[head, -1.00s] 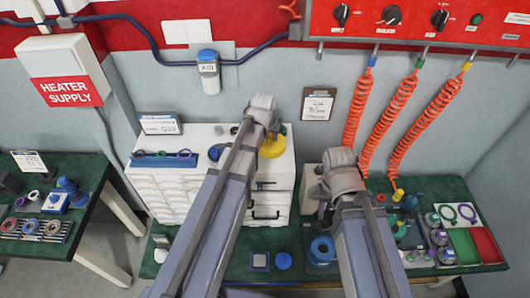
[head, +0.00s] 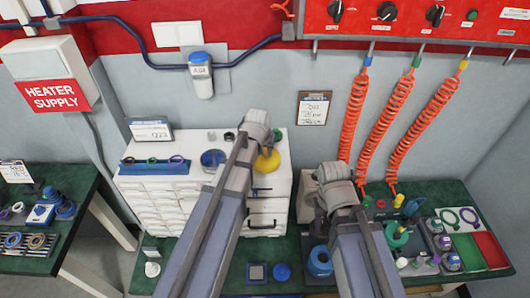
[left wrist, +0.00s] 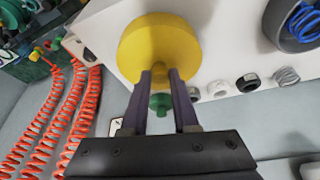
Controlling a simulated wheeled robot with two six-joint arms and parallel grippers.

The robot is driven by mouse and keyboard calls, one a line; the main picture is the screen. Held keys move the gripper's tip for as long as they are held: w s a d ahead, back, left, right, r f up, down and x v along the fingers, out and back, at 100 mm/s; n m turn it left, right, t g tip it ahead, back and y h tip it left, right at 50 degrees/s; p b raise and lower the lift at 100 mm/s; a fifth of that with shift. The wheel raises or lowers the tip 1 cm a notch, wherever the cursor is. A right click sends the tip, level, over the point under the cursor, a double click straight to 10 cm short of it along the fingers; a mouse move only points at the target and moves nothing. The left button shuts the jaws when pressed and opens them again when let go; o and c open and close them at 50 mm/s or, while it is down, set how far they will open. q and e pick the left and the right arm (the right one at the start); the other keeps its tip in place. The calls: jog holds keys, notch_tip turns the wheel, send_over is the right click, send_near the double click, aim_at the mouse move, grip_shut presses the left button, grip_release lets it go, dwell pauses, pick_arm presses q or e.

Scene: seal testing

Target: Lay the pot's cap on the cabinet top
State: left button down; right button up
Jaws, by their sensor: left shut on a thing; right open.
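The yellow round cap (head: 267,160) is at the right part of the white cabinet top (head: 200,140). My left gripper (left wrist: 160,75) is shut on it, the two fingers closing on its near middle part in the left wrist view. There the cap (left wrist: 160,42) overlaps the cabinet top; whether it touches the surface I cannot tell. The left arm hides part of the cap in the head view. A blue pot (head: 320,262) stands on the green bench. My right gripper (head: 330,175) is open above the bench, beside the cabinet, its fingers largely hidden by its wrist.
Orange coiled hoses (head: 355,115) hang to the right.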

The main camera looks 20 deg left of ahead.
pick_arm(q)
jog(key=shift+f, duration=0.2)
jog(key=c, duration=0.7)
grip_release()
jog(key=shift+r, duration=0.15)
jog(key=shift+s+r+p, duration=0.15)
jog(key=shift+r+p, duration=0.4)
jog(key=p+v, duration=1)
jog(key=v, duration=0.1)
jog(key=s+d+m+g, duration=0.1)
jog(key=s+d, duration=0.3)
jog(key=s, duration=0.2)
jog(key=s+d+f+m+g, duration=0.1)
jog(key=s+d+g, duration=0.1)
jog(key=s+d, duration=0.2)
jog(key=s+d+m+g+y, duration=0.1)
jog(key=s+d, duration=0.3)
jog(key=s, duration=0.4)
jog(key=shift+s+d+f+m+g, duration=0.2)
jog(key=shift+s+f+m+g, duration=0.1)
jog(key=shift+g, duration=0.2)
jog(key=shift+w, duration=0.1)
